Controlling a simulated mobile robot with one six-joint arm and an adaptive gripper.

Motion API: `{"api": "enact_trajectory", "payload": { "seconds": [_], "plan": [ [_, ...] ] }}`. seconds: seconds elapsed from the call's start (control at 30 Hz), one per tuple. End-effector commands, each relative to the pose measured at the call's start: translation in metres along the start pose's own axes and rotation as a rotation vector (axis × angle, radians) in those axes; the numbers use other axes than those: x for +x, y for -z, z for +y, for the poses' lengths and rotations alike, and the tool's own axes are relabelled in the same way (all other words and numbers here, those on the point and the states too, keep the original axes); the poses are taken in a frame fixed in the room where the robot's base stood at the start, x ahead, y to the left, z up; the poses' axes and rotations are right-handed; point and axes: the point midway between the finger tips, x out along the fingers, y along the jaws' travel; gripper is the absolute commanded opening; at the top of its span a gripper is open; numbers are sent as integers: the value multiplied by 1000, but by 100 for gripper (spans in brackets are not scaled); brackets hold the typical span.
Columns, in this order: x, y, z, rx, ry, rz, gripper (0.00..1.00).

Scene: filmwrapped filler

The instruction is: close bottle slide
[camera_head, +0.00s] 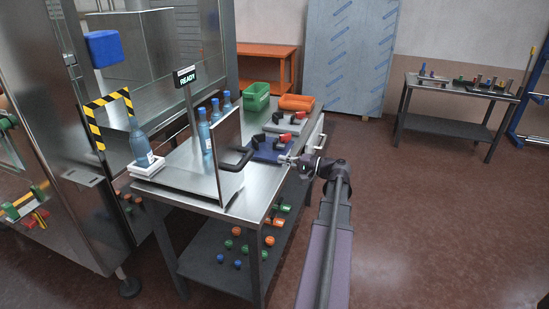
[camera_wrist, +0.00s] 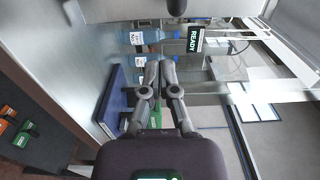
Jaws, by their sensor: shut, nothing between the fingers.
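The bottle slide appears to be the upright steel-edged panel (camera_head: 228,143) on the steel table, with a black handle (camera_head: 238,163) on its right side. Several blue bottles (camera_head: 205,132) stand behind and left of it. One bottle (camera_head: 139,142) stands apart on a white pad (camera_head: 147,166) at the table's left end. My gripper (camera_head: 284,158) is right of the handle, apart from it, over the blue mat's near edge. In the wrist view its fingers (camera_wrist: 156,66) are together and empty. A blue bottle (camera_wrist: 144,38) shows beyond them. A dark rounded part at the top edge may be the handle.
A READY sign (camera_head: 186,77) stands on a post behind the panel. The blue mat (camera_head: 268,150) carries black and red parts. A green crate (camera_head: 256,96) and an orange bin (camera_head: 297,102) are farther back. Yellow-black striped framing (camera_head: 92,122) edges the machine at left.

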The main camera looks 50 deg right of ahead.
Motion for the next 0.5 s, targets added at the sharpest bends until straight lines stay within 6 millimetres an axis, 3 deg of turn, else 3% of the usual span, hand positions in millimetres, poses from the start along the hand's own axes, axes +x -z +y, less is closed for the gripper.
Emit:
{"api": "enact_trajectory", "payload": {
  "seconds": [0.5],
  "plan": [
    [60,-1,0,0,0,-5,0]
  ]
}}
